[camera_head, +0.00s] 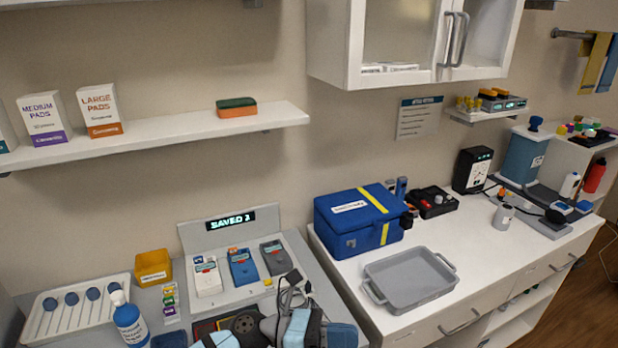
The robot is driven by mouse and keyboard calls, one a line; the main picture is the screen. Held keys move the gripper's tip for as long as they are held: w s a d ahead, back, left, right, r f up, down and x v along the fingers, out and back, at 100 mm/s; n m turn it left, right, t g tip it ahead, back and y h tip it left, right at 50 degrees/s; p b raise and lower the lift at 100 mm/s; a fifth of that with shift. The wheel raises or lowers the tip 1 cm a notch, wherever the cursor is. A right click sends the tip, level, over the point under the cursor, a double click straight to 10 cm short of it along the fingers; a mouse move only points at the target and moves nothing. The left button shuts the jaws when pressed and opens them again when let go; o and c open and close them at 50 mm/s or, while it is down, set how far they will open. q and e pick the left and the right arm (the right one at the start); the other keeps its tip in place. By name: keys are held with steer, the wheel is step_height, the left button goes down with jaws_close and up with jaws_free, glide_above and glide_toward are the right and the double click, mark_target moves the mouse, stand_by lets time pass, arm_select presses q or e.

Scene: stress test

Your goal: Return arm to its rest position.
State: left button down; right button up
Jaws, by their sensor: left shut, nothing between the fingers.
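My left gripper (298,326) is low in the head view, at the bottom edge, over the front of the left counter. It is shut, with nothing held. Its lower part and most of the arm are cut off by the picture edge. My right gripper is not in view.
A panel with several handheld devices (243,267) stands just behind. A blue-labelled bottle (130,322), white tray (72,308) and yellow bin (153,267) are at left. The right counter holds a blue cooler bag (345,238) and grey tray (410,278). A shelf (165,130) juts above.

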arm_select(q)
steer(key=a+f+n+t+y+p, duration=0.15)
steer(key=a+n+t, duration=0.35)
steer(key=n, duration=0.5)
steer(key=w+a+f+n+t+y, duration=0.1)
steer(key=a+f+n+t+y, duration=0.15)
steer(key=n+t, duration=0.65)
steer(key=a+f+n+t+y+p, duration=0.1)
steer(key=a+f+n+t+y, duration=0.25)
steer(key=n, duration=0.85)
steer(key=s+a+f+n+g+y+p, duration=0.1)
steer(key=s+a+f+n+g+y, duration=0.3)
steer(key=s+a+f+n+y, duration=0.4)
steer(key=s+a+f+n, duration=0.5)
steer(key=a+f+n, duration=0.1)
steer(key=n, duration=0.2)
steer(key=shift+s+a+g+p, duration=0.35)
steer(key=shift+r, duration=0.1)
